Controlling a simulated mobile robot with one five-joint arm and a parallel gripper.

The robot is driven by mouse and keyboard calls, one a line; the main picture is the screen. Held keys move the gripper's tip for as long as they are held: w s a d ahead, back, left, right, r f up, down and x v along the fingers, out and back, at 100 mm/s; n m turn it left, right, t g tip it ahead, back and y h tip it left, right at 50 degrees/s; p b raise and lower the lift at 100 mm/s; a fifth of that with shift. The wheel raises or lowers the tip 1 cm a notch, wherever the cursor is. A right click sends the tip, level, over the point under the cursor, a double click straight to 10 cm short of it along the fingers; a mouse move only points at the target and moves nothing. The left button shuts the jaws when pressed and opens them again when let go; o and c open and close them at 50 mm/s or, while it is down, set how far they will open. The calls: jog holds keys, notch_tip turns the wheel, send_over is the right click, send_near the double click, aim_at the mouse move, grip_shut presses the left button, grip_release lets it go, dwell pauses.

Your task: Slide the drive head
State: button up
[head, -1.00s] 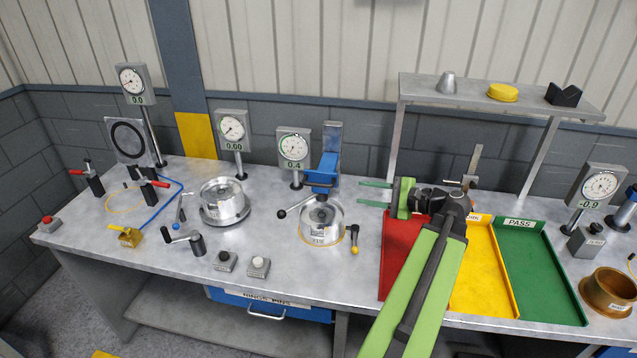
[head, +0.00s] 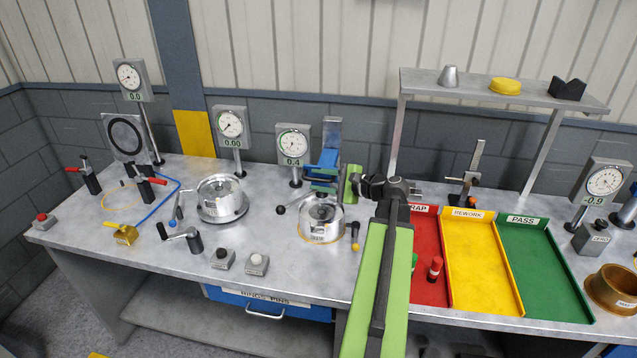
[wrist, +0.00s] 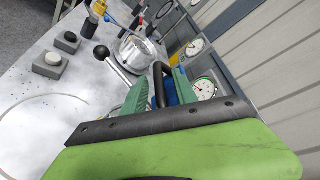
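The blue drive head (head: 325,163) is on an upright post at the back of the bench, above a round metal clutch unit (head: 319,222). It also shows in the wrist view (wrist: 186,90), partly hidden behind my fingers. My gripper (head: 324,184) is at the front of the drive head, coming from the right. In the wrist view its green fingers (wrist: 160,88) stand apart, with a black handle bar (wrist: 158,82) between them. There is a gap at the fingers, and I cannot tell if either touches the bar. A ball-ended lever (wrist: 101,52) is left of the fingers.
A dial gauge (head: 293,145) reading 0.4 stands just left of the drive head. Another metal unit (head: 221,202) is further left. Red (head: 428,290), yellow (head: 480,285) and green (head: 540,275) trays lie to the right. A shelf (head: 500,92) stands behind them.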

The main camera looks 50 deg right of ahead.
jog(key=shift+w+a, duration=0.1)
jog(key=shift+w, duration=0.3)
grip_shut()
dwell(1.2)
